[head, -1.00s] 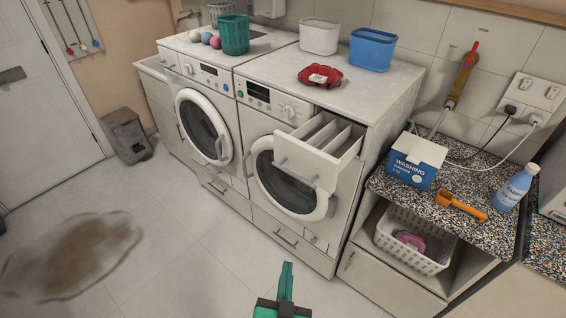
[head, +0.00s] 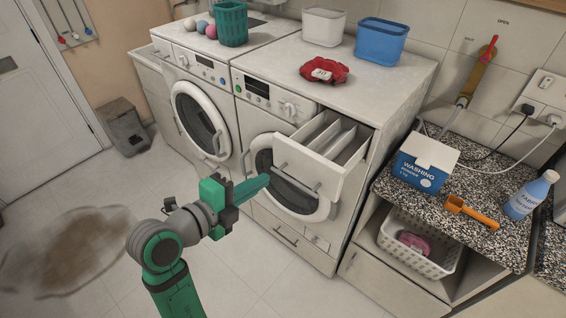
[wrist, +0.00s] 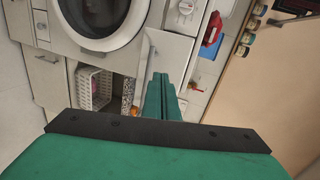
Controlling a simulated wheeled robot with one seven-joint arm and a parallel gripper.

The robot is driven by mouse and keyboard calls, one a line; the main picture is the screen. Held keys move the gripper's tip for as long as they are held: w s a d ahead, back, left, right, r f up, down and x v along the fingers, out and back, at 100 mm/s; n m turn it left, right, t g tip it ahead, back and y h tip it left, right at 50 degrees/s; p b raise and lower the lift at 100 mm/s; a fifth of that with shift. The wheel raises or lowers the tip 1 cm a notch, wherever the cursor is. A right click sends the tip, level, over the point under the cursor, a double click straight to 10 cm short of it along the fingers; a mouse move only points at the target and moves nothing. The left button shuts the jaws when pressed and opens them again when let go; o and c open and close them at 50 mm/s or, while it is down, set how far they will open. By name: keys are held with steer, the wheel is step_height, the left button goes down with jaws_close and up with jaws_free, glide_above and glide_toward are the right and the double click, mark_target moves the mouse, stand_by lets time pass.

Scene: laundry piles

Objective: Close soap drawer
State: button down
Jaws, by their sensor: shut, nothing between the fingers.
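The soap drawer (head: 312,172) is a white drawer with several compartments. It is pulled out from the upper front of the right washing machine (head: 268,112), with a grey bar handle on its front. My green gripper (head: 266,181) is shut and empty. In the head view its fingertips appear just left of and below the drawer's handle, in front of the machine's round door. I cannot tell whether they touch anything. The wrist view shows the shut fingers (wrist: 159,82) with the white drawer front (wrist: 170,55) just beyond them.
A second washing machine (head: 190,100) stands to the left. On the right, a speckled counter (head: 440,203) holds a washing powder box (head: 424,168), an orange scoop (head: 470,212) and a blue bottle (head: 531,194). A white basket (head: 415,250) sits below. The floor at front is free.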

steer(key=m, duration=0.1)
glide_toward(291, 164)
steer(key=shift+g, duration=0.3)
steer(key=x, duration=0.5)
steer(key=shift+w+r, duration=0.2)
steer(key=shift+w+d+f, duration=0.1)
steer(key=shift+w+d, duration=0.15)
steer(key=shift+w, duration=0.05)
